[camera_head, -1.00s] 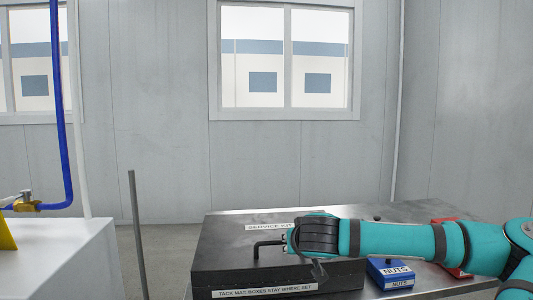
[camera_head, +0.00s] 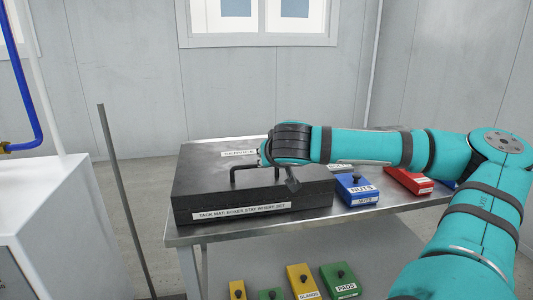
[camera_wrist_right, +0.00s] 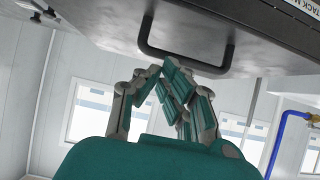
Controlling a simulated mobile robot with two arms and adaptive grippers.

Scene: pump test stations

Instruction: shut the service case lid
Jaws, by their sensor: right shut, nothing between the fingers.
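The service case (camera_head: 205,185) is a flat dark grey box on the metal table, with a white label along its front. Its lid lies flat, and I see no open gap from here. A black U-shaped handle (camera_head: 236,172) stands up from it; the handle also shows in the right wrist view (camera_wrist_right: 185,65). My left gripper is out of view.
A blue NUTS box (camera_head: 357,190) and a red box (camera_head: 408,181) stand right of the case on the table (camera_head: 300,222). Yellow and green boxes (camera_head: 302,281) sit on the lower shelf. A thin grey post (camera_head: 125,200) and a white cabinet (camera_head: 60,220) are at left.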

